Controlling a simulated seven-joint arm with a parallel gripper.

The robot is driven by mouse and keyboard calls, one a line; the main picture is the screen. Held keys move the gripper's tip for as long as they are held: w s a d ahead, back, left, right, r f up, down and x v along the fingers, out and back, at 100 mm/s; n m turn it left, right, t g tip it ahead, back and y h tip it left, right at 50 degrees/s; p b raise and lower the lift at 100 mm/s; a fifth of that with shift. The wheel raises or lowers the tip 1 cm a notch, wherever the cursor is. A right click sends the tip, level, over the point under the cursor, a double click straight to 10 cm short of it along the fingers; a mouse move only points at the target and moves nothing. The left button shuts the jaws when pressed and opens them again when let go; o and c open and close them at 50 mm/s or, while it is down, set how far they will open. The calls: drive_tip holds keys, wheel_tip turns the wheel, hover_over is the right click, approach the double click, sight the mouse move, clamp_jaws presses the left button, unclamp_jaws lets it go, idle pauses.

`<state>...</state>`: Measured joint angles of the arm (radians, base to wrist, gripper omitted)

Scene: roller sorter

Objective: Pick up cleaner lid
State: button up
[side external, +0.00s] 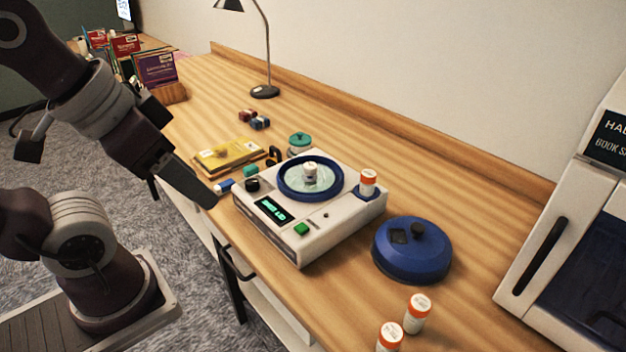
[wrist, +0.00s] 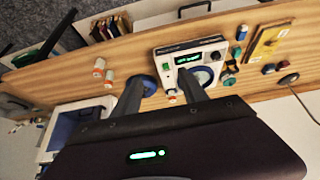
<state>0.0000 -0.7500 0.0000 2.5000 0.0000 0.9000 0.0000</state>
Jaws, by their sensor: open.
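The cleaner lid (side external: 411,252), a round blue dome with a black knob, rests on the table right of the white cleaner machine (side external: 310,238). In the wrist view the lid (wrist: 148,86) is partly hidden behind the left finger. My gripper (side external: 213,201) is off the machine's left end in the side view, apart from the lid. Its two fingers (wrist: 158,82) are spread with nothing held between them.
Two similar bottles (side external: 417,313) (side external: 389,337) stand in front of the lid. A white cabinet (side external: 570,230) is at the right. Yellow books (side external: 229,157) and a lamp (side external: 265,90) are farther back.

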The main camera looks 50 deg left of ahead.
drive_tip(key=shift+o, duration=0.3)
drive_tip(key=w+d+r+n+g+h, duration=0.1)
drive_tip(key=w+d+r+n, duration=0.15)
drive_tip(key=w, duration=0.35)
drive_tip(key=w+d+r+n+g+h, duration=0.1)
drive_tip(key=w+n, duration=0.2)
drive_tip(key=w, duration=0.3)
drive_tip(key=n+g+h, duration=0.3)
drive_tip(key=n+g, duration=0.1)
drive_tip(key=n, duration=0.9)
hover_over(418, 226)
drive_tip(key=a, duration=0.2)
wheel_tip(418, 226, down, 18)
drive_tip(key=shift+m, duration=0.25)
drive_tip(key=x, duration=0.4)
drive_tip(key=a+x, duration=0.1)
drive_tip(key=x, duration=0.1)
drive_tip(key=shift+f, duration=0.5)
drive_tip(key=shift+y, duration=0.3)
clamp_jaws()
